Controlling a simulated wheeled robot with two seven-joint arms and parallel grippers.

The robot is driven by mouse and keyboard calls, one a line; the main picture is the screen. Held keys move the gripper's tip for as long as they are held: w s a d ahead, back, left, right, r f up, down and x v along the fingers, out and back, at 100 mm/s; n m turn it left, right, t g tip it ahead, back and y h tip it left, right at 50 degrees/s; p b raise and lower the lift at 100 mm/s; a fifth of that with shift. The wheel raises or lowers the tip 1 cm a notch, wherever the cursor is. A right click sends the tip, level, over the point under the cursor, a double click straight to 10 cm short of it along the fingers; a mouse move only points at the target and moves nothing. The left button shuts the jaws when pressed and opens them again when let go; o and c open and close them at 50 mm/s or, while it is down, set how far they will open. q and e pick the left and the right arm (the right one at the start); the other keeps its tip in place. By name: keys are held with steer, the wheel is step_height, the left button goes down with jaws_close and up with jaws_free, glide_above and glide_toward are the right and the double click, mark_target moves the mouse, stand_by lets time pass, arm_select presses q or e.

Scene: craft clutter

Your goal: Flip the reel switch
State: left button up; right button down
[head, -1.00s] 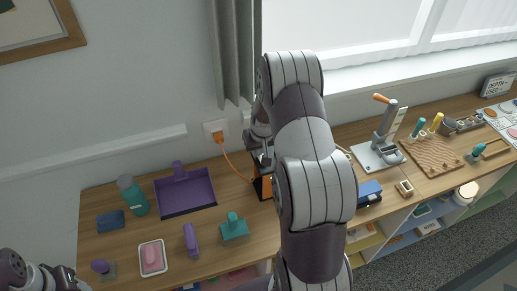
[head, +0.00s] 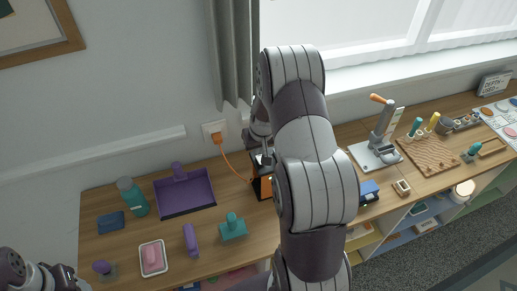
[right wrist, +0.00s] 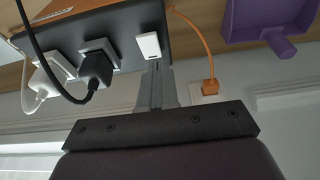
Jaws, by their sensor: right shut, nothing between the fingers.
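The cable reel is a black and orange box (head: 263,187) on the wooden counter, partly hidden behind my right arm in the head view. In the right wrist view its dark side (right wrist: 125,30) carries a white rocker switch (right wrist: 148,46) beside a black plug (right wrist: 97,66) and a white plug (right wrist: 52,75). My right gripper (right wrist: 155,68) is shut and empty, with its tips at the lower edge of the switch. I cannot tell whether they touch, or which way the rocker is set. My left gripper (head: 62,277) is at the lower left, away from the reel, its jaws unclear.
An orange cable (head: 233,168) runs from the reel to a wall outlet (head: 215,131). A purple dustpan (head: 186,193) and a teal stamp-like block (head: 232,228) lie to the left. A grey press (head: 377,150) and a blue box (head: 369,192) stand to the right.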

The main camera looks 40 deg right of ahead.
steer(key=r+p, duration=0.1)
steer(key=r, duration=0.2)
steer(key=shift+w+r+p, duration=0.2)
steer(key=shift+r+p, duration=0.1)
steer(key=shift+p, duration=0.1)
steer(key=shift+s+d+r+b, duration=0.15)
steer(key=shift+r+b, duration=0.15)
steer(key=shift+b, duration=0.8)
step_height(320, 180, up, 7)
steer(key=b, duration=0.1)
glide_above(258, 158)
steer(key=s, duration=0.1)
arm_select(q)
steer(key=shift+s+d+f, duration=0.1)
steer(key=shift+f, duration=0.1)
arm_select(e)
steer(key=shift+s+a+r, duration=0.1)
steer(key=shift+a+r, duration=0.15)
steer(key=shift+r, duration=0.2)
